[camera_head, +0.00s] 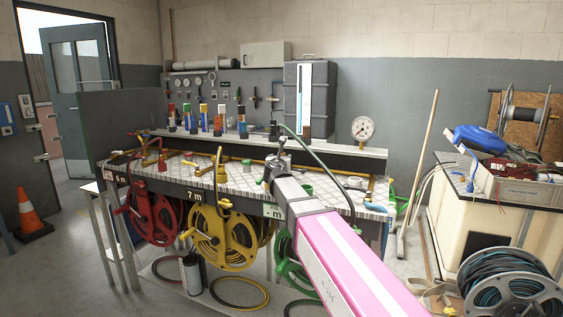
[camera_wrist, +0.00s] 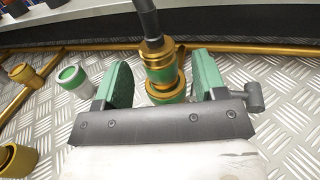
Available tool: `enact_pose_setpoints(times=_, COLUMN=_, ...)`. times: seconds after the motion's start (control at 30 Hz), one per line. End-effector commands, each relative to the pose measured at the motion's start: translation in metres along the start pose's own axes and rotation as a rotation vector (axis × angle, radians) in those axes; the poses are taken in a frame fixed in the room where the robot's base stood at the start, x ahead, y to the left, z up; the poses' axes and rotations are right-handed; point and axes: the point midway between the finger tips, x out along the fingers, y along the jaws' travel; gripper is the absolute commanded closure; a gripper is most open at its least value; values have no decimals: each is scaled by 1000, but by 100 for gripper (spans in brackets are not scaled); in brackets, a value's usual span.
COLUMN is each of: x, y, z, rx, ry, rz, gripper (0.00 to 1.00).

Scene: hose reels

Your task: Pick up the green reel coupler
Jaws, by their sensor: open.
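The green reel coupler (camera_wrist: 161,68) is a brass fitting with a green band, on the end of a dark hose (camera_wrist: 149,22). In the wrist view it lies between the two green-padded fingers of my gripper (camera_wrist: 164,72). The fingers are open, with a gap on each side of the coupler, and do not visibly touch it. In the head view my gripper (camera_head: 276,160) is over the middle of the metal-topped bench (camera_head: 228,178). The coupler is not clear there, at the gripper's small scale.
A green-and-white cylinder (camera_wrist: 73,80) stands left of the fingers in the wrist view, with brass fittings (camera_wrist: 22,73) further left. A brass pipe (camera_wrist: 270,48) runs along the back. Red (camera_head: 152,217) and yellow (camera_head: 226,238) reels hang at the bench's front.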

Motion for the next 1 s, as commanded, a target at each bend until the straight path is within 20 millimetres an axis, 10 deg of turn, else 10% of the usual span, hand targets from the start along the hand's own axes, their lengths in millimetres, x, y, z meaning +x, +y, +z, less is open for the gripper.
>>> enact_pose_setpoints(times=0.4, x=27, y=0, z=0, rx=0, ry=0, rz=0, gripper=35)
enact_pose_setpoints(times=0.6, x=27, y=0, z=0, rx=0, ry=0, rz=0, gripper=94)
enact_pose_setpoints(times=1.0, x=27, y=0, z=3, rx=0, ry=0, rz=0, gripper=94)
